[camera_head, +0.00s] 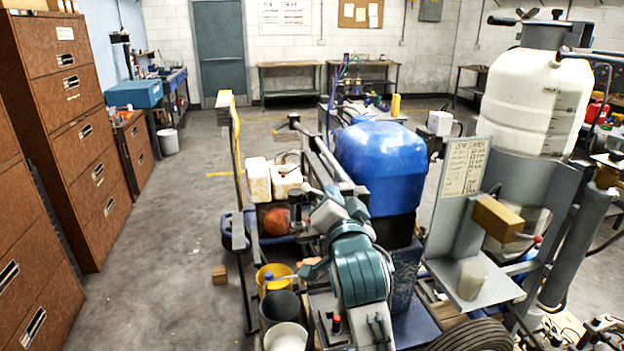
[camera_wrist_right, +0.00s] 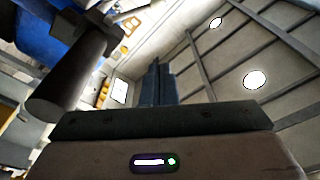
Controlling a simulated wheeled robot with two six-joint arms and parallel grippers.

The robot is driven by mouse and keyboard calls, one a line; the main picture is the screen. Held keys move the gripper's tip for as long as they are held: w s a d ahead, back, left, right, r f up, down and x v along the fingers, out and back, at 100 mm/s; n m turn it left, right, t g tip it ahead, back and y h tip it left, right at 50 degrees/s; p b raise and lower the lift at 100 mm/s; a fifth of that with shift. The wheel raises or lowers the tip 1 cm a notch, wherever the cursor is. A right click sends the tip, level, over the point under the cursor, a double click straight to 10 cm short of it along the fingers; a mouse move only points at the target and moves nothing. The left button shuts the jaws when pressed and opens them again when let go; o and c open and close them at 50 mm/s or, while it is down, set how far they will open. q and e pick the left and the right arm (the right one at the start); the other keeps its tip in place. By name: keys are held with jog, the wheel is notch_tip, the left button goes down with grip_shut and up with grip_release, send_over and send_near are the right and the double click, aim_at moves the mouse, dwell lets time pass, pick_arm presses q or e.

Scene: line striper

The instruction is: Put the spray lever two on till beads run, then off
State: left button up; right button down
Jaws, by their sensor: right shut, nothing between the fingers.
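The line striper fills the middle and right of the head view, with a blue tank (camera_head: 378,165) on it. My right arm reaches in from the bottom. Its gripper (camera_head: 311,191) is small and partly lost against the striper's frame. In the right wrist view its dark fingers (camera_wrist_right: 158,82) are together with nothing between them. A dark cylinder (camera_wrist_right: 72,75), perhaps a handle grip, is close beside them at upper left. I cannot pick out spray lever two for certain. A red-knobbed lever (camera_head: 336,322) stands near the bottom, below my arm. No beads can be made out.
Buckets, one yellow (camera_head: 277,274) and one white (camera_head: 286,338), stand left of my arm. A white tank (camera_head: 535,100) rises at right, beside a panel with a written sheet (camera_head: 464,167). Brown drawer cabinets (camera_head: 75,120) line the left. The floor between (camera_head: 165,260) is mostly clear.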

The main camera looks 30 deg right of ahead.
jog(key=r+p, duration=0.2)
jog(key=p, duration=0.2)
send_over(317, 193)
jog(key=d, duration=0.2)
pick_arm(q)
jog(key=r, duration=0.1)
jog(key=s+r+p, duration=0.1)
jog(key=r, duration=0.3)
jog(key=shift+s+a+r, duration=0.1)
jog(key=shift+s+a, duration=0.05)
jog(key=shift+s, duration=0.2)
pick_arm(e)
jog(key=a+f, duration=0.1)
jog(key=f, duration=0.1)
jog(key=s+a+f, duration=0.1)
jog(key=a, duration=0.1)
jog(key=shift+s+a+f, duration=0.15)
jog(key=shift+a+f, duration=0.05)
jog(key=shift+f, duration=0.15)
